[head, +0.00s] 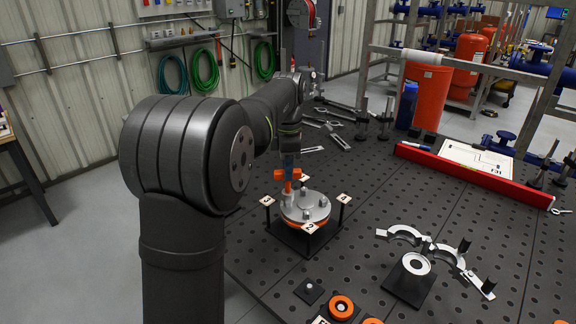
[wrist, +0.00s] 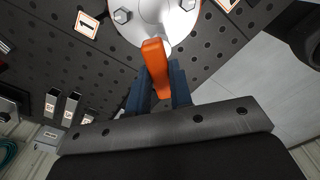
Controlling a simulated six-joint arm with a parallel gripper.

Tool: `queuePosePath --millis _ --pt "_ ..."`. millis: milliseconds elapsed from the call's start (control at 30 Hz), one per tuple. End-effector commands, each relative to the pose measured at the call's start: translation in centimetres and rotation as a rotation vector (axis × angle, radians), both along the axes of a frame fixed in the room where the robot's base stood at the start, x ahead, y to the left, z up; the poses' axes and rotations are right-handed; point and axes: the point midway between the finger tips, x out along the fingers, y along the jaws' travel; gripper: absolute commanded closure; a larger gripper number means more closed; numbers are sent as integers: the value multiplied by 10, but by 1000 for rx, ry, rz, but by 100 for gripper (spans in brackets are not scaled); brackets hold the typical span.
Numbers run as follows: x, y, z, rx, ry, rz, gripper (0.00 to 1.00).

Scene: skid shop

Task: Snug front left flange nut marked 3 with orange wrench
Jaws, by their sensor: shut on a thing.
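The silver round flange (head: 318,207) sits on an orange-edged base over a black plate on the dark perforated table, with small numbered tags around it. The left tag (head: 267,200) seems to read 3; the front tag (head: 310,228) reads 2. My gripper (head: 289,160) is shut on the orange wrench (head: 288,176), above the flange's back left part. In the wrist view, the wrench (wrist: 155,62) stands out between my gripper's blue fingers (wrist: 163,80) toward the flange (wrist: 155,24). Two hex nuts show there, one left (wrist: 122,15) and one right (wrist: 188,4). Wrench contact with a nut is unclear.
Clamp halves (head: 407,235) and a black stand with a pale ring (head: 416,264) are at right. Orange rings (head: 341,307) lie at the front. A red bar (head: 470,182) and an orange cylinder (head: 424,95) stand farther back.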

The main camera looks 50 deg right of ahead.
Motion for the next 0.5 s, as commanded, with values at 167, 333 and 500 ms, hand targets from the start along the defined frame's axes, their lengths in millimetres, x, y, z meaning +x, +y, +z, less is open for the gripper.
queuePosePath --millis 167,333,500 --pt "0 0 -3 -1 -1 0 100" --pt "0 0 -7 -1 -1 0 100" --pt "0 0 -10 -1 -1 0 100"
